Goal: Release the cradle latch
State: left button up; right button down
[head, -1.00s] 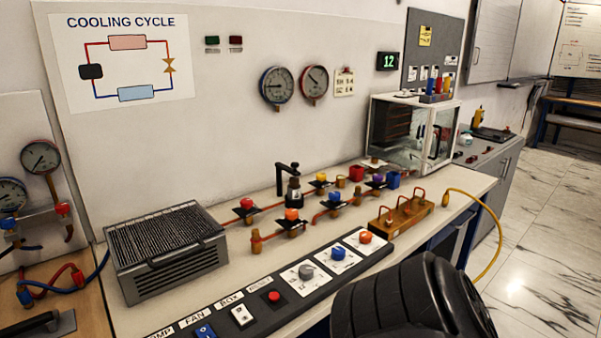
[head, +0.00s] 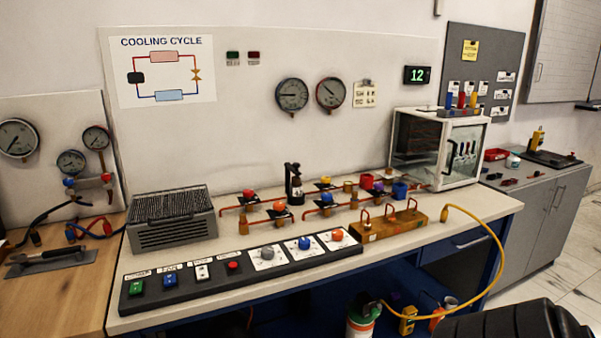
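I cannot make out a part that is clearly the cradle latch in the head view. A wooden block (head: 392,224) with several red hooks lies at the front right of the bench, with a yellow hose (head: 497,250) near its right end. At the left, a gauge manifold (head: 88,182) with red and blue knobs hangs on a board above a wooden worktop. Neither gripper shows. A dark ribbed shape (head: 515,322) at the bottom right looks like part of my own arm.
A control strip (head: 215,284) with buttons and knobs runs along the bench front. A grey finned box (head: 172,222) stands at the bench's left, a glass-fronted case (head: 437,150) at its right. Valves and copper pipes fill the middle. Bottles (head: 362,318) stand below.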

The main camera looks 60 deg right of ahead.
aim_at(294, 168)
jog(key=z, duration=1.6)
jog(key=i, duration=0.15)
